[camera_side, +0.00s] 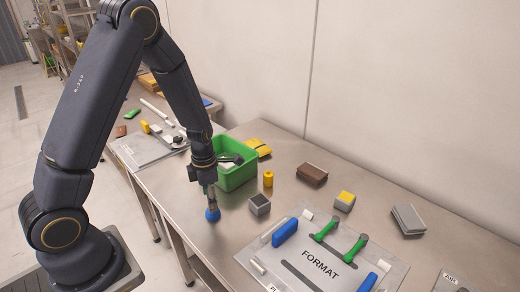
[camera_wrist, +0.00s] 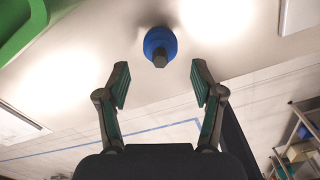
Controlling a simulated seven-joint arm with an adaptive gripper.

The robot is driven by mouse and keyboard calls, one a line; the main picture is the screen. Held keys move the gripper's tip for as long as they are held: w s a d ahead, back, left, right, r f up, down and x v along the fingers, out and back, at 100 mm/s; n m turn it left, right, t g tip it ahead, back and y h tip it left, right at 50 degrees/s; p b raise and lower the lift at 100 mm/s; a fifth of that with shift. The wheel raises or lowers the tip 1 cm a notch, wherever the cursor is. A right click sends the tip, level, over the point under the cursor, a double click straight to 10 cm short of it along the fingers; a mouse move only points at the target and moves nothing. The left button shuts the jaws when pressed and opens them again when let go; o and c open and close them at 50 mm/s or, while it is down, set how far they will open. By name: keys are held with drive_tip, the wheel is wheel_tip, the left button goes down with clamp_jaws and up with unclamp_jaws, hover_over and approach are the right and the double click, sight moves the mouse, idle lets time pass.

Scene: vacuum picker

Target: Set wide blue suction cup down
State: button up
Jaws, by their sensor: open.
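The wide blue suction cup (camera_side: 212,215) stands on the metal table near its front edge, directly below my gripper (camera_side: 208,190). In the wrist view the blue cup (camera_wrist: 160,38) sits on the table with its dark stem pointing toward me. My gripper (camera_wrist: 160,82) is open there, its two fingers spread wide. The cup is centred between the fingers and lies beyond their tips, with nothing held. In the side view the gap between fingers and stem is too small to judge.
A green bin (camera_side: 237,175) stands close behind my gripper. A grey block (camera_side: 259,205) and a yellow cylinder (camera_side: 268,179) are to the right. The table around the cup is clear.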

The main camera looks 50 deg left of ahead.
wheel_tip(320, 180, up, 14)
drive_tip(key=d+f+m+t, duration=0.1)
drive_tip(key=d+m, duration=0.2)
drive_tip(key=m, duration=0.3)
drive_tip(key=s+d+r+m+t, duration=0.2)
drive_tip(key=s+r+m, duration=0.4)
drive_tip(key=m, duration=0.6)
drive_tip(key=s+d+r+m+t, duration=0.2)
drive_tip(key=s+r+m, duration=0.4)
drive_tip(key=m, duration=0.7)
drive_tip(key=shift+s+d+r+m+t, duration=0.3)
drive_tip(key=shift+d+r, duration=0.2)
drive_tip(key=shift+r, duration=0.35)
